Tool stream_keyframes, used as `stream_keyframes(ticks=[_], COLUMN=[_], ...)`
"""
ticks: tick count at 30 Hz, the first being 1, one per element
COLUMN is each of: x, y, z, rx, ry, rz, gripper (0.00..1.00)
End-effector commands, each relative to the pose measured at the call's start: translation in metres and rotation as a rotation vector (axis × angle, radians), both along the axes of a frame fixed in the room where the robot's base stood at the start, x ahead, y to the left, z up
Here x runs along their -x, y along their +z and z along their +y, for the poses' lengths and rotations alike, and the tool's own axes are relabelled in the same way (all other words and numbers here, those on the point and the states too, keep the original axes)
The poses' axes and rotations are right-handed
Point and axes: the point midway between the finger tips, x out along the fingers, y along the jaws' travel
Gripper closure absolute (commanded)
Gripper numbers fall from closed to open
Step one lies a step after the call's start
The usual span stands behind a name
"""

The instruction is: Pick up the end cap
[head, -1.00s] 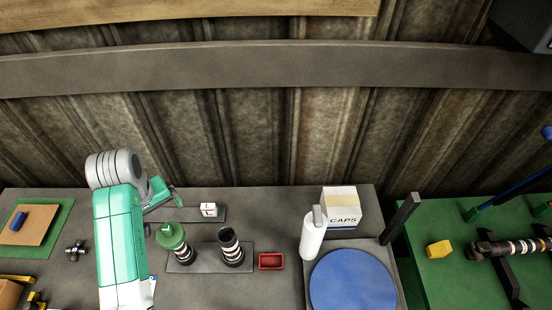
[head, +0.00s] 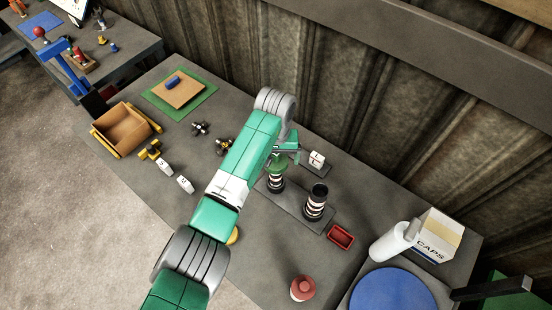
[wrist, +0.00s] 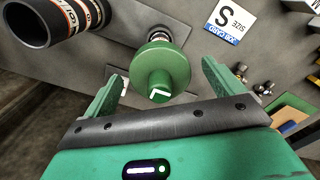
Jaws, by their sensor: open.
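The green end cap (wrist: 162,68) is a round flange with a narrower stub and a white mark on its face. It sits on a striped post; in the head view the cap (head: 279,163) is partly hidden by my arm. My gripper (wrist: 160,85) is open, with one green finger on each side of the cap's stub in the wrist view. I see gaps between the fingers and the cap. In the head view my gripper (head: 288,149) is close by the cap, mostly covered by my arm.
A dark open tube with striped bands (head: 316,202) stands beside the cap's post. A white block (head: 317,159), a red tray (head: 340,237), a white bottle (head: 393,242) and a CAPS box (head: 438,236) are to the right. A size S job card (wrist: 233,18) lies nearby.

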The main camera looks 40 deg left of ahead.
Motion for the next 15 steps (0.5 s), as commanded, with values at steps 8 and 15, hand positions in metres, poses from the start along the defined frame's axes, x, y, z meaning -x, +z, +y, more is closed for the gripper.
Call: stream_keyframes(ticks=[8,15], x=[-0.0001,-0.0001], y=[0.0004,0.0006], z=[-0.0001,-0.0001], rx=[0.0,0.0], ry=[0.0,0.0], rz=[0.0,0.0], gripper=[0.31,0.47])
